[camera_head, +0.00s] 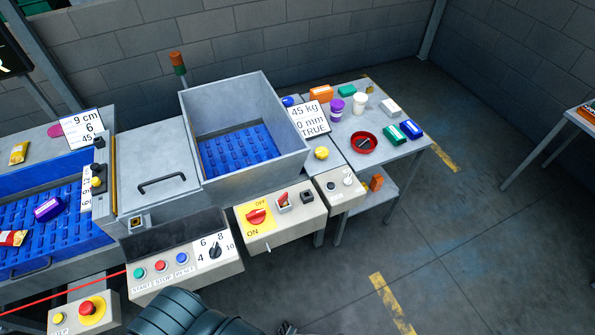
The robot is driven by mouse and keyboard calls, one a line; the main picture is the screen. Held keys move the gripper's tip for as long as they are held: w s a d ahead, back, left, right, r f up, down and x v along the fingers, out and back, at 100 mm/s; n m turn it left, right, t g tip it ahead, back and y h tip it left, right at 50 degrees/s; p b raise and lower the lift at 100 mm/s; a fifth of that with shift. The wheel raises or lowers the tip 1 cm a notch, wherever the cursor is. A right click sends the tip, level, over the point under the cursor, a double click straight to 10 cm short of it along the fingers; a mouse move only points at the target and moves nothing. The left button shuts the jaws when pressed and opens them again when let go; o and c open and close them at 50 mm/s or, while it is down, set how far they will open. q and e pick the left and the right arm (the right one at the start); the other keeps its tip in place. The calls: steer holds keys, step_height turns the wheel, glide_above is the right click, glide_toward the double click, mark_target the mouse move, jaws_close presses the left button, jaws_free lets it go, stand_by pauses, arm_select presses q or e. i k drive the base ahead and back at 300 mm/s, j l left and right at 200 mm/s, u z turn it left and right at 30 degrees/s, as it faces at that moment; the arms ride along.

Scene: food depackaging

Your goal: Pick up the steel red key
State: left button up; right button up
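I cannot clearly make out a steel red key. A round red dish (363,142) on the side table at the right holds a small dark or grey item, too small to identify. A dark ribbed part of my arm (185,314) rises at the bottom edge. A small dark tip beside it, perhaps part of my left gripper (287,328), is cut off by the frame, so its opening is hidden. It is well below and left of the dish. My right gripper is not in view.
The side table (390,165) also carries a white cup (360,103), a purple tub (337,108) and several small boxes. A control box with a red rotary switch (256,217) and a grey bin (290,150) stand left of it.

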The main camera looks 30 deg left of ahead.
mark_target(281, 200)
steer(key=i+l+u, duration=0.2)
steer(key=l+u, duration=0.2)
steer(key=i+l+u, duration=0.15)
steer(key=l+u, duration=0.25)
steer(key=i+l+u, duration=0.15)
steer(key=l+u, duration=0.25)
